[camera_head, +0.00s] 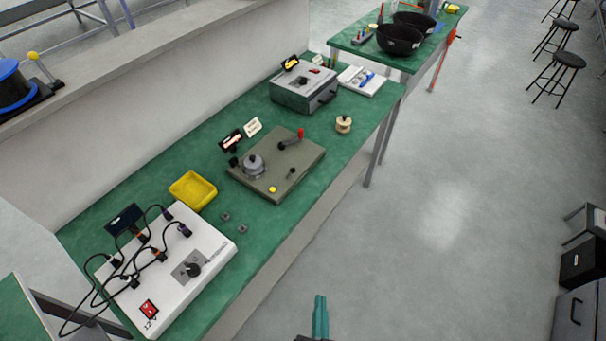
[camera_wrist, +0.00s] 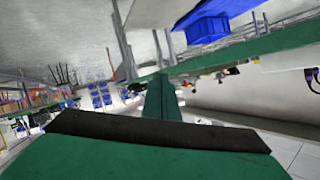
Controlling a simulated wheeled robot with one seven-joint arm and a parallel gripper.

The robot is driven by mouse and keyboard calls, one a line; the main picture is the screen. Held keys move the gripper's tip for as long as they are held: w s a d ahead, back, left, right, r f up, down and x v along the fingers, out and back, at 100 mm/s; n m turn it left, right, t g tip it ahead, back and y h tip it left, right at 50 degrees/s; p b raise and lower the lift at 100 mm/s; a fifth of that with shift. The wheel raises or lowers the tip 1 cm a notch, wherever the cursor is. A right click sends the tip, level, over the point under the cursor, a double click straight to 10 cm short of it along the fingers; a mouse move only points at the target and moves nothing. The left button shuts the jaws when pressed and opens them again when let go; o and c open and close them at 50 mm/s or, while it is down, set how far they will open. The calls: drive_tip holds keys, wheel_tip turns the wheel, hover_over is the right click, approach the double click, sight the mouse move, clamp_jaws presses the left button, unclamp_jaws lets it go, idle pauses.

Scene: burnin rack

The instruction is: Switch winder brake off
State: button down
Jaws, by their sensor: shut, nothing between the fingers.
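The winder looks to be the olive-grey plate device (camera_head: 277,163) on the green bench. It carries a round grey spool (camera_head: 254,166), a lever with a red handle (camera_head: 292,139), a small black toggle (camera_head: 291,172) and a yellow button (camera_head: 272,189). Which part is the brake, and its setting, I cannot tell. My gripper (camera_head: 320,316) is at the bottom of the head view, over the floor and apart from the bench. Its teal fingers are together and empty. In the wrist view the gripper (camera_wrist: 160,98) shows closed fingers, with no winder visible between them.
On the green bench (camera_head: 115,193) are a white power box with cables (camera_head: 185,262), a yellow tray (camera_head: 193,190), a grey metal box (camera_head: 303,90) and a wooden spool (camera_head: 343,123). A second green table (camera_head: 352,45) stands behind. Open floor (camera_head: 450,200) lies right.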

drive_tip(key=w+d+r+m+y, duration=0.1)
drive_tip(key=w+m, duration=0.1)
drive_tip(key=w, duration=0.6)
drive_tip(key=w+d+r+m+y, duration=0.2)
drive_tip(key=w+m, duration=0.1)
drive_tip(key=w, duration=0.6)
drive_tip(key=w+r+g+y, duration=0.1)
drive_tip(key=w+r+y, duration=0.3)
drive_tip(key=w+r, duration=0.4)
wheel_tip(320, 180, up, 4)
drive_tip(key=shift+w+d+f, duration=0.1)
drive_tip(key=shift+w+d, duration=0.1)
drive_tip(key=shift+w, duration=0.1)
drive_tip(key=w+a+f, duration=0.4)
drive_tip(key=w+a, duration=0.4)
drive_tip(key=w, duration=0.1)
drive_tip(key=shift+f, duration=0.35)
drive_tip(key=shift+w+d, duration=0.1)
